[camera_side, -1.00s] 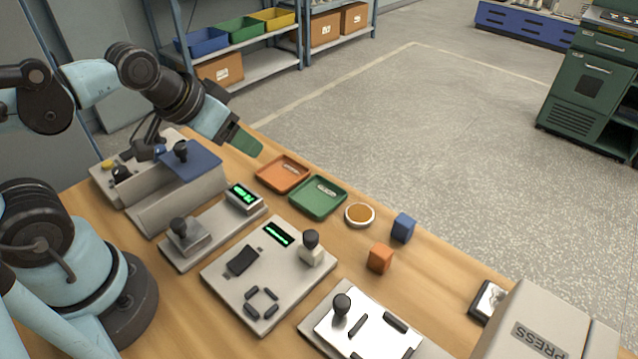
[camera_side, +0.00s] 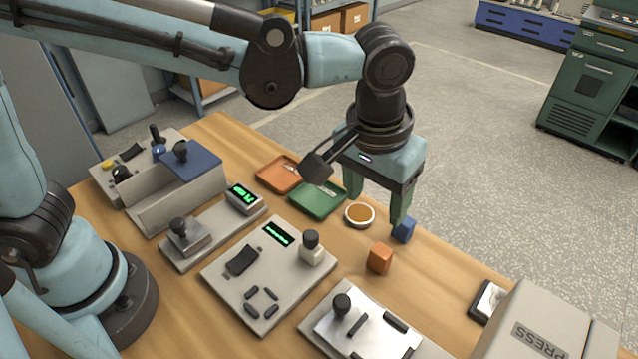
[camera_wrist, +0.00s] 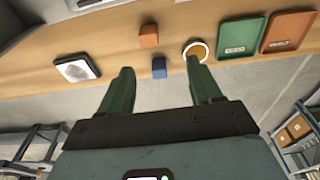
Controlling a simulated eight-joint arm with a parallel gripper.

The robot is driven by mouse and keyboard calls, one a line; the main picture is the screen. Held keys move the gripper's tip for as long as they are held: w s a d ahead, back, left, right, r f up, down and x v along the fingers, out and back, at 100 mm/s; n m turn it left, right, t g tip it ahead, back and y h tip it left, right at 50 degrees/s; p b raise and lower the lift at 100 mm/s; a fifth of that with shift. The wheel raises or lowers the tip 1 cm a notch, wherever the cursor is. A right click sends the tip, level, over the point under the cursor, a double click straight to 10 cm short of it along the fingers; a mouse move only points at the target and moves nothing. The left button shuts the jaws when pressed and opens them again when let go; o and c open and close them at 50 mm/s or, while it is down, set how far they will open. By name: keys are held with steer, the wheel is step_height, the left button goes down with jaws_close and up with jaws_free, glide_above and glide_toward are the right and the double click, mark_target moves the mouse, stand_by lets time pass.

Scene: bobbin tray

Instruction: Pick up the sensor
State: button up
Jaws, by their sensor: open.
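I cannot tell for sure which thing is the sensor. My gripper (camera_side: 377,205) is open and empty, its green fingers pointing down above the back of the table. In the wrist view the gripper (camera_wrist: 160,68) shows a blue block (camera_wrist: 159,70) between its fingertips, apart from both. In the side view the blue block (camera_side: 406,232) is partly hidden by the right finger. An orange block (camera_side: 379,258) stands nearer the front. A round white-rimmed dish (camera_side: 360,215) with an amber face lies left of the blocks. A dark square pad with a pale top (camera_side: 487,300) lies to the right.
An orange tray (camera_side: 268,178) and a green tray (camera_side: 318,212), each with a small labelled piece, lie left of the dish. Several grey panels with knobs fill the front, including a display panel (camera_side: 225,285). A PRESS housing (camera_side: 545,335) stands front right. Bare wood surrounds the blocks.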

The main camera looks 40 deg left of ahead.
mark_target(382, 250)
steer(key=f, duration=0.2)
steer(key=d+f, duration=0.1)
steer(key=f, duration=0.4)
steer(key=shift+w+d+f, duration=0.2)
steer(key=shift+w, duration=0.1)
steer(key=f, duration=0.3)
steer(key=shift+w+d+f, duration=0.2)
steer(key=shift+d+f, duration=0.15)
steer(key=shift+w+f, duration=0.1)
steer(key=shift+f, duration=0.6)
steer(key=c, duration=1)
steer(key=shift+c, duration=0.2)
steer(key=shift+r, duration=0.1)
